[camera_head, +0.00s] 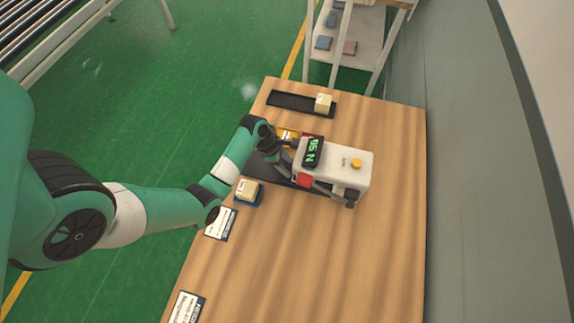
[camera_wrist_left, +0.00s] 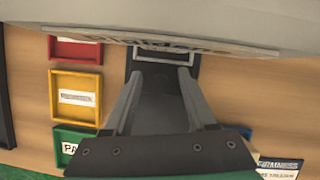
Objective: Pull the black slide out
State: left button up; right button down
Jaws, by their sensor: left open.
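The black slide (camera_head: 272,172) sticks out from the left side of a white machine (camera_head: 355,175) on the wooden table, in the head view. My left gripper (camera_head: 287,163) is over the slide, close to the machine, and partly covers it. In the left wrist view the two fingers of my left gripper (camera_wrist_left: 164,72) are apart. A grey handle-like frame (camera_wrist_left: 164,54) on the dark slide shows at their tips; I cannot tell whether they touch it. My right gripper is not in view.
The machine has a green "95 N" display (camera_head: 313,152) and a yellow button (camera_head: 356,163). Red (camera_wrist_left: 78,48), yellow (camera_wrist_left: 55,97) and green trays stand beside the slide. A box (camera_head: 248,188) on a blue tray is nearby. A black tray (camera_head: 285,101) holds another box (camera_head: 323,103). The front table area is mostly clear.

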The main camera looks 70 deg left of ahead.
pick_arm(q)
grip_shut()
jog(key=shift+r, duration=0.1)
dwell(1.3)
